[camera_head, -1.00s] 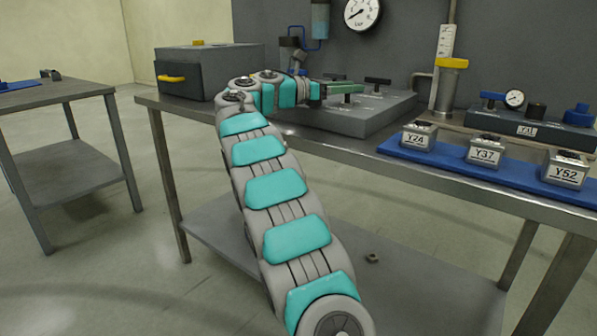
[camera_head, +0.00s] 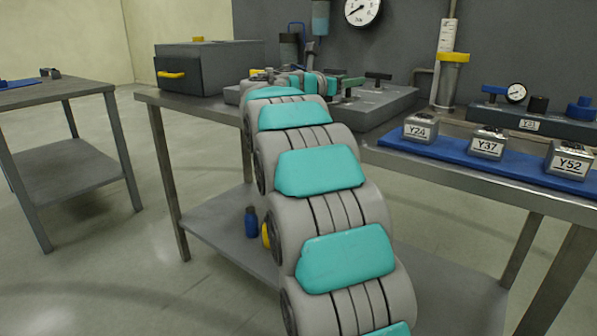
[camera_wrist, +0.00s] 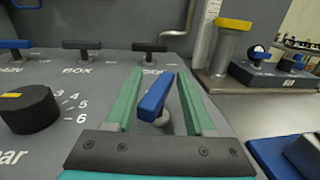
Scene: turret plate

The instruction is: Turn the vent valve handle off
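In the wrist view, a blue lever handle (camera_wrist: 155,97) on a short metal post stands on the grey panel between my gripper's two green fingers. It points away, tilted slightly right. My gripper (camera_wrist: 161,98) is open, with a visible gap on each side of the handle. Any label for this handle is hidden, so I cannot tell from text that it is the vent valve. In the head view, my gripper (camera_head: 347,86) is small over the grey valve panel (camera_head: 385,104), and my arm hides the blue handle.
Behind the fingers stand two black handles (camera_wrist: 82,47) (camera_wrist: 150,50) and another blue handle (camera_wrist: 14,45). A black knob (camera_wrist: 30,108) with a yellow mark is at left. A yellow-topped column (camera_wrist: 221,47) rises at right. Labelled blocks (camera_head: 487,142) sit on a blue mat (camera_head: 450,162).

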